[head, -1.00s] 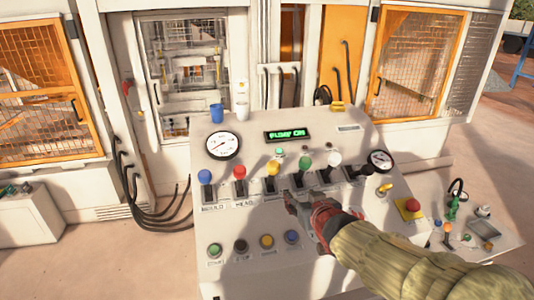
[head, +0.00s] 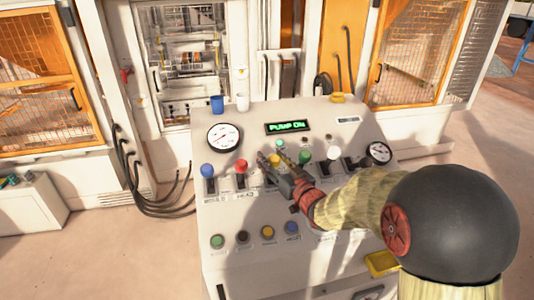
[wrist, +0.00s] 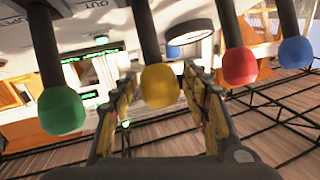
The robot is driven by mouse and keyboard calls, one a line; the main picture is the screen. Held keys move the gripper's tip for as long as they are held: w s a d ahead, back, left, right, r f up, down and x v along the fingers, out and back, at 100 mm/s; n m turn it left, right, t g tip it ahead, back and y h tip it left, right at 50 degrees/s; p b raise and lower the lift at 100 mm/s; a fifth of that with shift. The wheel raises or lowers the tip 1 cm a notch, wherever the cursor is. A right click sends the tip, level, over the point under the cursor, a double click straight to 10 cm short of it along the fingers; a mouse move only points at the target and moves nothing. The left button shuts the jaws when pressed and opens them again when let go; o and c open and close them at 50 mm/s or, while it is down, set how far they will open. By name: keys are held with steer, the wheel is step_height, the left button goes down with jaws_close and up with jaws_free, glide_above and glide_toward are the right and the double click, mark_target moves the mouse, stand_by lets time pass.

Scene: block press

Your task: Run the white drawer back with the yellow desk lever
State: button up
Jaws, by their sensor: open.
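The yellow desk lever (head: 274,160) stands in the row of levers on the sloped desk, between the red lever (head: 240,167) and the green lever (head: 305,158). My gripper (head: 268,157) is at the yellow lever, its jaws open. In the wrist view the yellow knob (wrist: 160,86) sits between the two open fingers (wrist: 160,95), with a gap to each side. I cannot tell which part behind the desk is the white drawer.
A blue lever (head: 207,170) and a white lever (head: 333,153) stand in the same row. The display (head: 287,127) reads PUMP ON. A blue cup (head: 217,104) and a white cup (head: 242,102) stand at the desk's back edge. Push buttons (head: 267,232) line the lower desk.

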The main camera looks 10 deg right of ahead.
steer(key=x, duration=0.3)
steer(key=shift+w, duration=0.25)
steer(key=shift+c, duration=0.5)
steer(key=c, duration=1.1)
jaws_close()
